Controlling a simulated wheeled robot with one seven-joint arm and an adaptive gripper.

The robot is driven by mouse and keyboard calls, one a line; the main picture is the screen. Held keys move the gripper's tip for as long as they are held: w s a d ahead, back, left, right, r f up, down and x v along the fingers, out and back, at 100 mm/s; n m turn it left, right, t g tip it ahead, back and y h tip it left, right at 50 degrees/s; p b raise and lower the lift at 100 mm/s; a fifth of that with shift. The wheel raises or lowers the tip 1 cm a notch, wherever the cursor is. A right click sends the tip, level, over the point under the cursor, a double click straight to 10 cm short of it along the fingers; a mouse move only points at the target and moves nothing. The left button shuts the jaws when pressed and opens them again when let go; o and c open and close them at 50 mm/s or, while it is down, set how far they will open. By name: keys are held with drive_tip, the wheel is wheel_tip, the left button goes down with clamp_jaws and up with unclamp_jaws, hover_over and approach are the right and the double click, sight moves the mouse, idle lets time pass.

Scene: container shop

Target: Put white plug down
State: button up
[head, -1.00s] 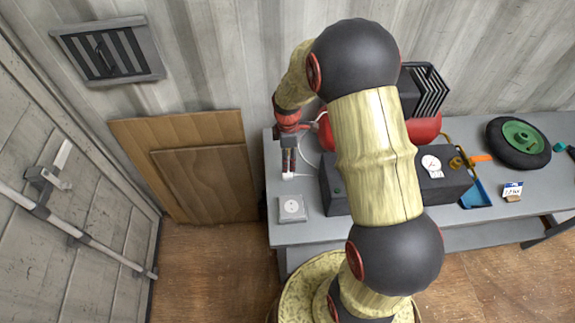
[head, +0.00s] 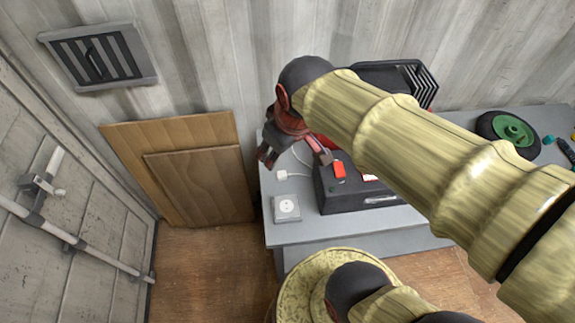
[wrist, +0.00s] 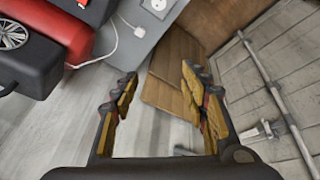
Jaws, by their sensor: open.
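The white plug (head: 281,175) lies on the grey table top near its left end, with its white cable running up and right. It also shows in the wrist view (wrist: 140,31), next to the table edge. The white socket box (head: 286,208) sits just in front of the plug, apart from it; part of it shows at the top of the wrist view (wrist: 158,5). My gripper (wrist: 158,76) is open and empty, with nothing between its fingers. In the head view my gripper (head: 266,154) is at the table's left end, apart from the plug and partly hidden by the wrist.
A black box (head: 345,200) and a red cylinder (wrist: 75,38) stand right of the plug. A wheel with a green hub (head: 512,130) is at the far right. Wooden panels (head: 190,180) lean on the wall left of the table (head: 320,232). My arm hides much of the table.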

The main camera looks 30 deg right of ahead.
drive_tip(key=s+a+r+m+t, duration=0.1)
drive_tip(key=s+r+m, duration=0.1)
drive_tip(key=s, duration=0.4)
drive_tip(key=shift+s+a+m, duration=0.2)
drive_tip(key=shift+a+m, duration=0.05)
drive_tip(key=shift+m, duration=0.25)
drive_tip(key=shift+f, duration=0.15)
wheel_tip(320, 180, down, 3)
drive_tip(key=b, duration=0.3)
